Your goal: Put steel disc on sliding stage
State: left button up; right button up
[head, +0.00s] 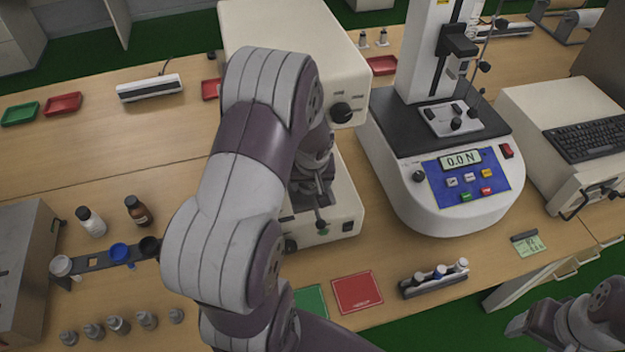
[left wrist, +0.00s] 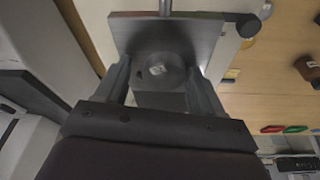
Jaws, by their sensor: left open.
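The steel disc (left wrist: 158,72) is a round dark grey piece with a small light patch on top. In the left wrist view it sits on or just over the square metal plate of the sliding stage (left wrist: 203,32). My left gripper (left wrist: 157,80) is open, with one finger on each side of the disc; I cannot tell whether they touch it. In the head view my left arm covers most of the stage and hides the disc and fingertips. Part of my right arm shows at the lower right, but its gripper does not.
The cream machine (head: 345,75) stands close behind and beside my left arm. A force tester (head: 440,205) stands to its right. A bottle rack (head: 105,260), loose bottles, a red mat (head: 357,292) and a green mat (head: 311,301) lie nearer.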

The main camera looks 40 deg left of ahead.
aim_at(308, 198)
pick_arm(q)
jog(key=shift+s+d+f, duration=0.1)
jog(key=shift+s+f, duration=0.35)
jog(key=shift+s, duration=0.05)
jog(key=shift+r+p, duration=0.3)
jog(key=shift+w+r, duration=0.1)
jog(key=shift+r, duration=0.15)
jog(key=shift+s+d+b, duration=0.35)
jog(key=shift+s+b, duration=0.2)
jog(key=shift+b, duration=0.05)
jog(key=shift+s+d+b, duration=0.3)
jog(key=shift+s+b, duration=0.25)
jog(key=s+d+r+m+h+b, duration=0.1)
jog(key=s+d+r+m, duration=0.1)
jog(key=d, duration=0.4)
jog(key=s+d+r+m+g+h+b, duration=0.1)
jog(key=s+d+r+m, duration=0.1)
jog(key=s+d+m, duration=0.3)
jog(key=shift+s+d+r+m+b, duration=0.25)
jog(key=shift+d+m, duration=0.35)
jog(key=shift+d, duration=0.65)
jog(key=shift+a+f, duration=0.1)
